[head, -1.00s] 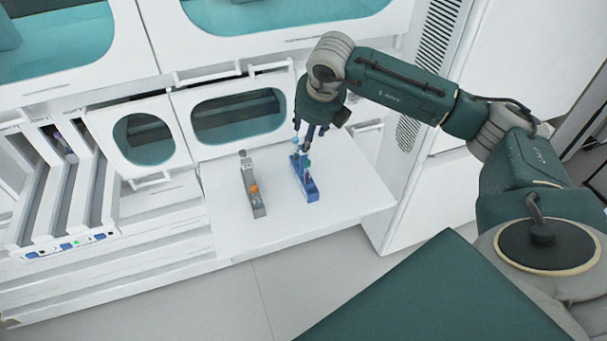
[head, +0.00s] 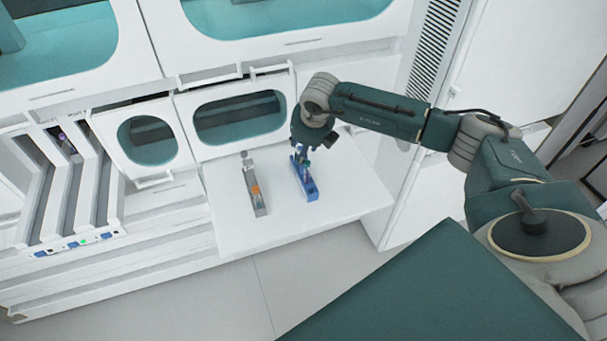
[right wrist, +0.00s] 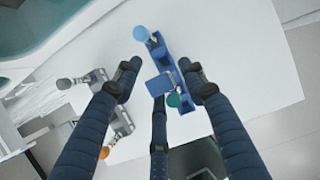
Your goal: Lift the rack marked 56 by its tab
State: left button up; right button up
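A blue rack (head: 310,188) stands on the white shelf and holds tubes; the right wrist view shows the same blue rack (right wrist: 183,92) with a light-blue ball-topped tube, a green-topped tube and a flat square blue tab (right wrist: 159,85). A grey rack (head: 256,199) with an orange-topped tube stands to its left, also in the right wrist view (right wrist: 108,98). No number is readable on either rack. My right gripper (head: 304,152) is low over the blue rack. In the right wrist view its fingers (right wrist: 160,82) are spread on either side of the tab, apparently apart from it. My left gripper is out of view.
The white shelf (head: 235,235) is clear in front of the racks. White cabinet doors with windows (head: 238,118) stand close behind. A slotted white unit (head: 75,240) with small lights is at the left.

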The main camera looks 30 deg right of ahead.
grip_shut()
jog(key=shift+r, duration=0.1)
jog(key=shift+w+r, duration=0.1)
jog(key=shift+r, duration=0.45)
notch_tip(320, 180, up, 19)
jog(key=b, duration=0.4)
jog(key=shift+f, duration=0.1)
jog(key=o, duration=1.2)
grip_release()
